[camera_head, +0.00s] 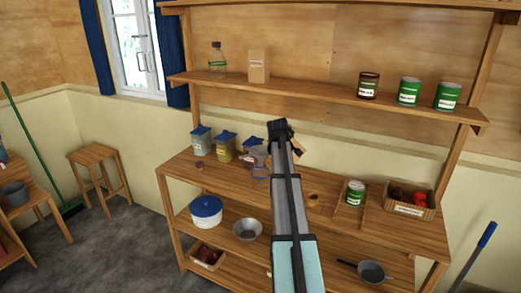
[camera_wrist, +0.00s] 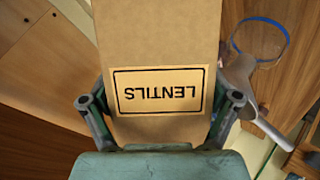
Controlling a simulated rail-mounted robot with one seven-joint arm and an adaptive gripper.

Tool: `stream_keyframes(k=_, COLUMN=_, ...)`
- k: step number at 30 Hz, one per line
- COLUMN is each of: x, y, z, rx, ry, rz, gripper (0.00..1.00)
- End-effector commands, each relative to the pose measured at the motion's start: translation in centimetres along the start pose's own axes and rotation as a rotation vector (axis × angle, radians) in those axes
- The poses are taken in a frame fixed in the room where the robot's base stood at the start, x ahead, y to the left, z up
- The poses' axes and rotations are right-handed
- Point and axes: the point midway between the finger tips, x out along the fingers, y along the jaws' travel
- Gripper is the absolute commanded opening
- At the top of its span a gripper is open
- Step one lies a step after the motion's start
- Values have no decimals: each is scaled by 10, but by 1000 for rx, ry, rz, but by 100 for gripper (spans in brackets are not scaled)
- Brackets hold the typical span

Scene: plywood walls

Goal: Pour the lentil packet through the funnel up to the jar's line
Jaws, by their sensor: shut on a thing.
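My gripper (camera_wrist: 160,115) is shut on the lentil packet (camera_wrist: 160,50), a brown box-like packet whose LENTILS label reads upside down in the wrist view. In the head view my gripper (camera_head: 280,128) is over the back of the workbench, and the arm hides most of the packet. A clear vessel with a blue ring (camera_wrist: 287,45), seemingly the jar, is right of the packet in the wrist view. A grey piece (camera_wrist: 240,72), possibly the funnel, is beside it, partly hidden. In the head view a greyish shape (camera_head: 256,155) stands left of my arm; its details are unclear.
Several blue-lidded canisters (camera_head: 201,141) stand left on the workbench (camera_head: 185,167). A green can (camera_head: 355,192) and a crate (camera_head: 414,211) of red and dark items are on the right. The upper shelf (camera_head: 310,95) holds a bottle (camera_head: 217,63), another packet (camera_head: 259,68) and cans (camera_head: 409,93).

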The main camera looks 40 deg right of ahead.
Motion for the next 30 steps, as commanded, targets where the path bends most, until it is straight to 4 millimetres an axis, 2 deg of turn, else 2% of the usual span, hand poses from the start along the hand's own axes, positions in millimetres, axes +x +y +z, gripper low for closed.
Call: stream_keyframes(k=30, x=0, y=0, z=-1, rx=-88, ry=-62, rz=37, gripper=32)
